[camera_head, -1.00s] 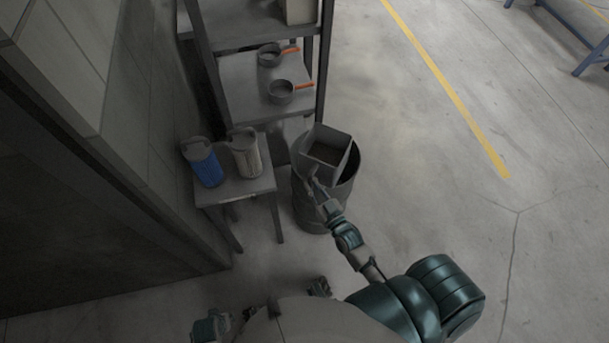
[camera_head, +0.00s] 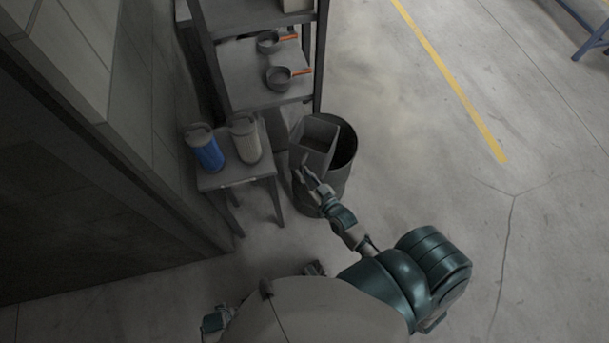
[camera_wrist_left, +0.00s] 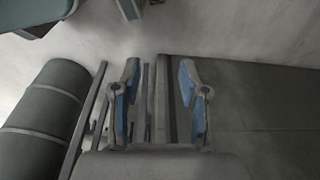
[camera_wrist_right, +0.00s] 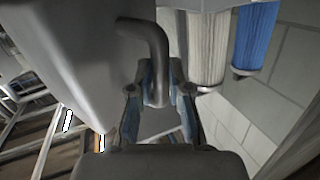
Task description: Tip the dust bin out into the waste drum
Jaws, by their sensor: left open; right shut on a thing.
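The dust bin (camera_head: 309,159) is a grey open box, tilted over the mouth of the dark waste drum (camera_head: 347,160). Its inside looks dark, and I cannot tell how much dust is in it. My right gripper (camera_head: 304,176) is shut on the bin's bent grey handle (camera_wrist_right: 157,58), at the near side of the bin; the bin wall (camera_wrist_right: 85,60) fills the upper left of the right wrist view. My left gripper (camera_head: 315,268) is low near my body, apart from the bin; in the left wrist view it is open and empty (camera_wrist_left: 159,78).
A small table (camera_head: 235,178) left of the drum bears a blue cylinder (camera_head: 207,153) and a pale cylinder (camera_head: 246,142). Behind stands a shelf (camera_head: 240,80) with two orange-handled pans (camera_head: 279,78). A wall is at left.

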